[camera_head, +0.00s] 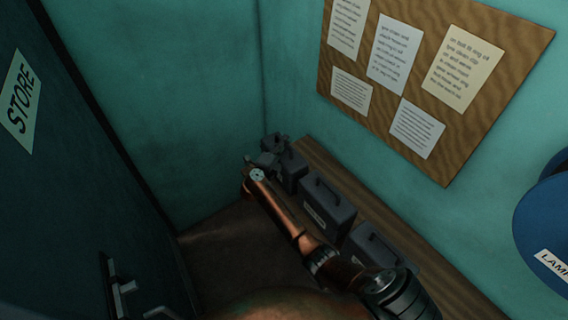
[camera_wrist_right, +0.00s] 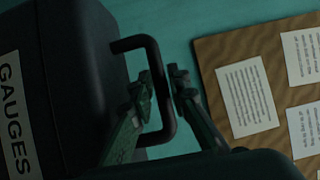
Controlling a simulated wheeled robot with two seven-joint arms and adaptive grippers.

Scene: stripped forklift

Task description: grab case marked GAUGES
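The case marked GAUGES (camera_wrist_right: 62,75), dark with a white label, fills the left of the right wrist view. Its black handle (camera_wrist_right: 161,95) stands out toward the gripper. My right gripper (camera_wrist_right: 161,88) has one finger inside the handle loop and the other outside. Both fingers lie close against the bar and look shut on it. In the head view my right gripper (camera_head: 256,168) is at the far end of the row of cases, partly hidden by my own arm. The GAUGES label cannot be read there. My left gripper is not in view.
Several dark cases stand on a wooden shelf along the right wall, including a near one (camera_head: 376,246) and a middle one (camera_head: 325,207). A notice board (camera_head: 400,105) hangs above. A dark STORE door (camera_head: 70,180) is at left. A blue round object (camera_head: 545,220) is at right.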

